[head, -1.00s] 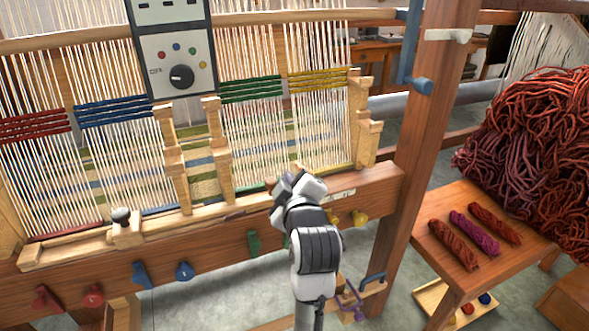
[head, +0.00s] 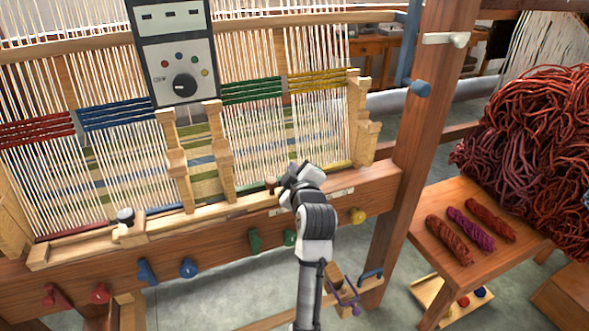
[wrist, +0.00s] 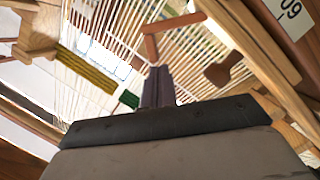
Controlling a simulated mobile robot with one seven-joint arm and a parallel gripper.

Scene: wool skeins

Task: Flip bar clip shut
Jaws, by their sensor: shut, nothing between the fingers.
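My gripper (head: 291,180) is at the loom's front beam, right of centre, with its fingers together and empty. In the wrist view its dark fingertips (wrist: 158,85) point toward the warp threads. Just beyond them is a thin reddish-brown angled piece (wrist: 152,45), which may be part of the bar clip; I cannot tell whether they touch. A brown knob (wrist: 222,70) stands right of the fingertips; it also shows left of my gripper in the head view (head: 271,184). A wooden block with a dark-topped knob (head: 126,217) sits farther left along the pale bar (head: 80,243).
Two wooden posts (head: 219,150) rise behind the bar. A control panel (head: 175,50) hangs above. Coloured pegs (head: 187,267) line the beam's front. A thick upright (head: 415,140) stands right of my arm, then a table with small skeins (head: 470,228) and a large wool heap.

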